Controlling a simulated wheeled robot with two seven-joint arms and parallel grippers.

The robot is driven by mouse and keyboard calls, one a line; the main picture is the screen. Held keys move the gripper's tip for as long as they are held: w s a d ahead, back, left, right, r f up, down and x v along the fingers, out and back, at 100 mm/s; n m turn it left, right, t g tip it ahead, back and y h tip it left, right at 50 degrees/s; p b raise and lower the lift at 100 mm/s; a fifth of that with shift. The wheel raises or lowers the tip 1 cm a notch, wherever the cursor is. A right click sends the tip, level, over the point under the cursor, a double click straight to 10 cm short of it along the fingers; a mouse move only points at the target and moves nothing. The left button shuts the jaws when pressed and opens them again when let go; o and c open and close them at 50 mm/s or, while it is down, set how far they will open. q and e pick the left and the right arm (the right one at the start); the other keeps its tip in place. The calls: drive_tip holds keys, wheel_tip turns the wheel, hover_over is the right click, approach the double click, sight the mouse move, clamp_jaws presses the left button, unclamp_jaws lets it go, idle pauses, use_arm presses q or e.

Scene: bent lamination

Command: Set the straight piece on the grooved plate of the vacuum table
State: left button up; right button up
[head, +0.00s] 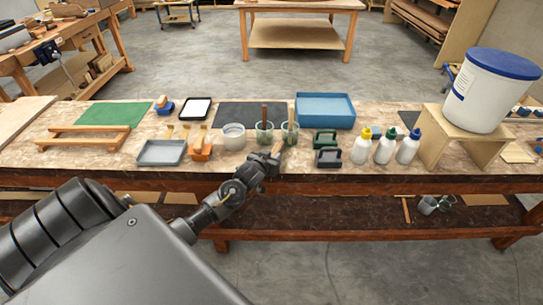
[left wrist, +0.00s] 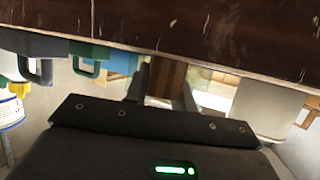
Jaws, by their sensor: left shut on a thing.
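My left gripper (head: 268,160) reaches in over the front edge of the workbench, near its middle. It is shut on a brown wooden piece (left wrist: 166,78), which shows between the two fingers in the left wrist view. In the head view only a small part of this piece (head: 277,149) shows at the fingertips; I cannot tell its full length or whether it is the straight piece. I do not make out the vacuum table or its grooved plate in either view. My right gripper is not in view.
Close around the gripper are a white tub (head: 234,137), glass jars with sticks (head: 264,133), dark green and grey clamp-like blocks (head: 326,157) and white bottles (head: 384,150). A blue tray (head: 325,110) lies behind. A wooden stand (head: 458,141) bears a white bucket (head: 480,90) at right.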

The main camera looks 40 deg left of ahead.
use_arm(q)
drive_tip(key=o, duration=1)
drive_tip(key=shift+r, duration=0.2)
drive_tip(key=v, duration=1.2)
drive_tip(key=shift+b, duration=0.35)
